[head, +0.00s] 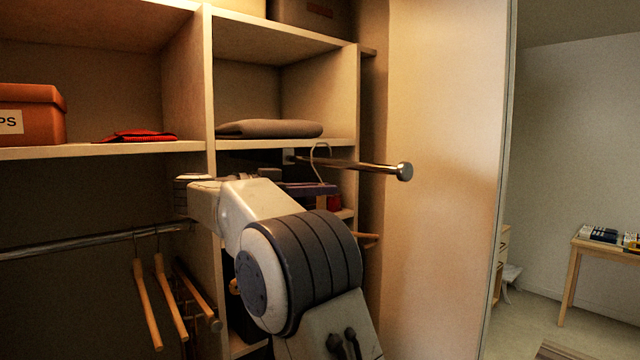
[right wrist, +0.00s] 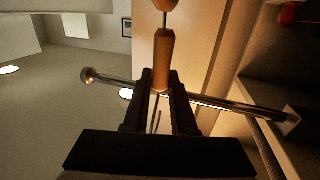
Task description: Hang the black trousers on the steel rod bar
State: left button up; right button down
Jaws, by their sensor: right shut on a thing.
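The steel rod bar (head: 372,167) sticks out from the closet wall and ends in a round knob; it also crosses the right wrist view (right wrist: 225,103). My right gripper (head: 315,189) is just below the rod, partly hidden by my own arm. In the right wrist view the gripper (right wrist: 163,85) is shut on a wooden hanger (right wrist: 164,57). The hanger's metal hook (head: 320,150) shows at the rod; I cannot tell if it is over it. The black trousers are not clear; a dark patch behind my arm may be part of them. My left gripper is not in view.
A lower rail (head: 90,242) at left carries several wooden hangers (head: 147,305). Shelves hold an orange box (head: 30,115), red cloth (head: 135,136) and folded grey cloth (head: 270,128). A pale panel (head: 440,200) stands right of the rod, with some free room between.

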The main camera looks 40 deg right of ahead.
jog(key=shift+w+d+p, duration=0.1)
jog(key=shift+d+p, duration=0.3)
jog(key=shift+d, duration=1.75)
jog(key=shift+f+b, duration=0.4)
jog(key=shift+f, duration=0.1)
jog(key=shift+w+d+f+b, duration=0.1)
jog(key=shift+d+f+b, duration=0.3)
jog(key=shift+f, duration=0.6)
jog(key=c, duration=0.7)
grip_release()
jog(key=shift+o, duration=0.2)
jog(key=shift+f, duration=0.15)
jog(key=shift+a, duration=0.1)
